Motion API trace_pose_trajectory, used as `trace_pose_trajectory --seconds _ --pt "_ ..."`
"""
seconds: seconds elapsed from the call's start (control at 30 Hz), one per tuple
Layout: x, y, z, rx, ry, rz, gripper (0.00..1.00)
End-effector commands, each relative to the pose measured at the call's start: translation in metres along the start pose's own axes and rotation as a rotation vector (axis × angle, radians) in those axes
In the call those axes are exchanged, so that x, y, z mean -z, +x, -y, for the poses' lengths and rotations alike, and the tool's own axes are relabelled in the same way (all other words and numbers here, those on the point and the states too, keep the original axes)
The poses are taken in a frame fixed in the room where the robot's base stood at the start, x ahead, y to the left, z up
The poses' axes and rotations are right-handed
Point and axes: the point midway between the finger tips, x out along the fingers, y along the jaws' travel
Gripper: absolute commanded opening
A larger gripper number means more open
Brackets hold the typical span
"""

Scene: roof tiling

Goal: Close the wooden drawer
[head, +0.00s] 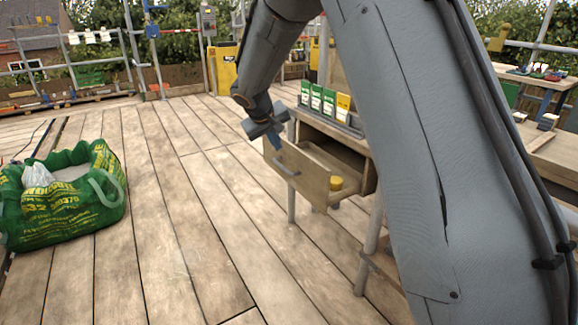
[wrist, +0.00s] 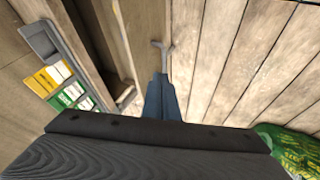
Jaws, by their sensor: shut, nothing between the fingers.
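The wooden drawer (head: 305,180) is pulled out of a small wooden bench, its front panel standing clear of the opening. A grey bar handle (head: 286,167) is on the front; it also shows in the wrist view (wrist: 161,46), just beyond my fingers. A yellow round object (head: 336,183) is in the drawer. My gripper (head: 277,146) is shut and empty, above and close to the handle at the drawer's outer side. In the wrist view, the blue fingers (wrist: 161,92) point towards the handle. I cannot tell whether they touch it.
Green and yellow boxes (head: 322,101) stand in a grey tray on the bench top. A green bag (head: 65,190) sits on the planks at the left. The plank floor (head: 180,215) before the drawer is clear. A cluttered workbench (head: 545,80) stands at the right.

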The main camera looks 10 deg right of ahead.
Motion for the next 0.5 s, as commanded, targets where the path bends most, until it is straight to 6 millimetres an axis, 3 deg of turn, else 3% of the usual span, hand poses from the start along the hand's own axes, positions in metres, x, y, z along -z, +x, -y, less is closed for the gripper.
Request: trace_pose_trajectory --seconds 0.03,0.27,0.5 --pt "0.006 0.009 0.004 -0.008 -0.004 -0.011 0.00" --pt "0.016 0.023 0.006 -0.021 -0.004 -0.025 0.00" --pt "0.016 0.063 0.005 -0.020 -0.005 -0.022 0.00"
